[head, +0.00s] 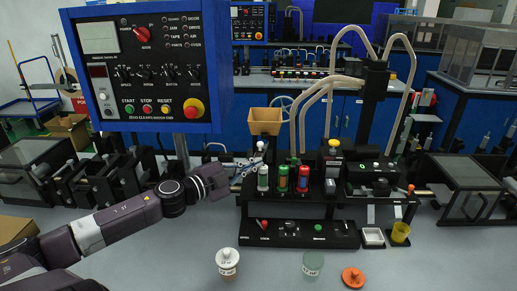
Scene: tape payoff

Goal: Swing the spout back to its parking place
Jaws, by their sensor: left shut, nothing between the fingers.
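My left gripper (246,165) reaches in from the left, its jaws shut and empty, just left of a white-capped bottle (262,176) at the left end of the black machine (300,207). I cannot tell whether the fingertips touch anything there. Beige curved tubes (301,112) arch down over the machine from a black upright block (374,85). I cannot tell for sure which part is the spout or where its parking place is. My right gripper is not in view.
A blue control panel (120,106) hangs at the upper left, above my left arm. A tan bin (265,121) sits behind the bottles. On the grey floor or table in front stand a white-lidded jar (227,262), a greenish jar (313,264) and an orange lid (353,277). A yellow cup (400,233) stands at right.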

